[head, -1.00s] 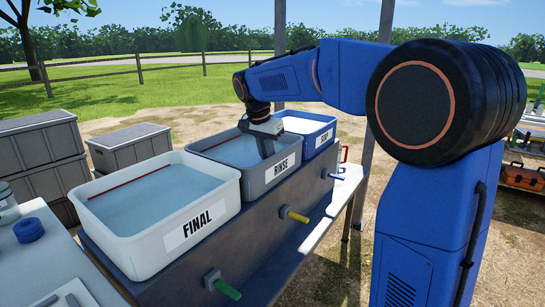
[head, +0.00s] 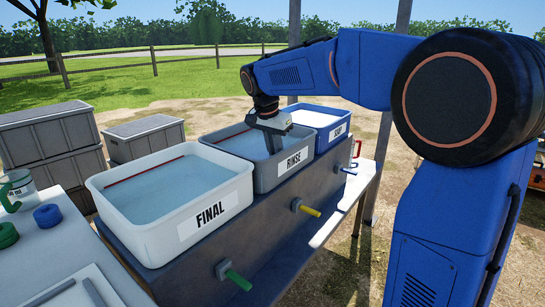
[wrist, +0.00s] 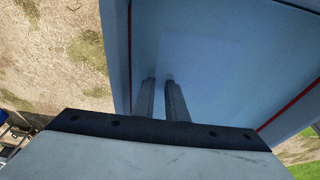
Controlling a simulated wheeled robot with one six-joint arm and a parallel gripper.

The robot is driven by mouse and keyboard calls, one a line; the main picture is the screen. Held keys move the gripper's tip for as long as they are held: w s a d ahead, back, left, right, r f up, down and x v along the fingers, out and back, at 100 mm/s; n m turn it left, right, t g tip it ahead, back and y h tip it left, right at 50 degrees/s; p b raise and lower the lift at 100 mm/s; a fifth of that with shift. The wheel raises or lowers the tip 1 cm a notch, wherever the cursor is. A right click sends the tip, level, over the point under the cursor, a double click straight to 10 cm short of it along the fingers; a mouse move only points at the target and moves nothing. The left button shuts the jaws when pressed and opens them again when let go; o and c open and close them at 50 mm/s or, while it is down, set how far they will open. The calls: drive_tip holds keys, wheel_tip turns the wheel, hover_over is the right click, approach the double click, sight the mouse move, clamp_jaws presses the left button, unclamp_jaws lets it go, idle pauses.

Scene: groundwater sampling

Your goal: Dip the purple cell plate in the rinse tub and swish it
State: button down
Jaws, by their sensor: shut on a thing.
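The grey rinse tub (head: 264,178), labelled RINSE, stands between the white FINAL tub (head: 150,238) and the blue SOAP tub (head: 326,136), and holds clear water. My gripper (head: 274,148) points down into the rinse tub, near its label side. In the wrist view my gripper's two fingers (wrist: 160,82) are close together with a narrow gap, reaching down toward the pale blue water (wrist: 215,70). The purple cell plate shows in neither view; the fingers' lower ends and whatever is between them are hidden.
The tubs stand on a dark bench (head: 262,235) with a yellow tap (head: 307,209) and a green tap (head: 235,277). A table at left holds a mug (head: 17,190) and a blue cap (head: 47,215). Grey crates (head: 146,138) stand behind. A post rises beyond the SOAP tub.

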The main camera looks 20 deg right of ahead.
drive_tip(key=shift+w+d, duration=0.7)
drive_tip(key=shift+d, duration=0.3)
drive_tip(key=shift+w+d, duration=0.75)
drive_tip(key=shift+d, duration=0.2)
drive_tip(key=shift+w+d, duration=0.7)
drive_tip(key=shift+d, duration=0.3)
drive_tip(key=shift+s+a, duration=1)
drive_tip(key=shift+a, duration=0.35)
drive_tip(key=shift+s+a, duration=0.95)
drive_tip(key=shift+a, duration=0.35)
drive_tip(key=shift+s+a, duration=1)
drive_tip(key=shift+a, duration=0.35)
drive_tip(key=shift+w+d, duration=1)
drive_tip(key=shift+d, duration=0.35)
drive_tip(key=shift+w+d, duration=0.95)
drive_tip(key=shift+d, duration=0.4)
drive_tip(key=shift+w+d, duration=1)
drive_tip(key=shift+d, duration=0.35)
drive_tip(key=shift+s+a, duration=0.1)
drive_tip(key=shift+s+a+r, duration=0.1)
drive_tip(key=shift+s+a, duration=0.65)
drive_tip(key=shift+a, duration=0.25)
drive_tip(key=shift+s+a, duration=0.7)
drive_tip(key=shift+a, duration=0.3)
wheel_tip(320, 180, up, 15)
drive_tip(key=shift+f, duration=0.2)
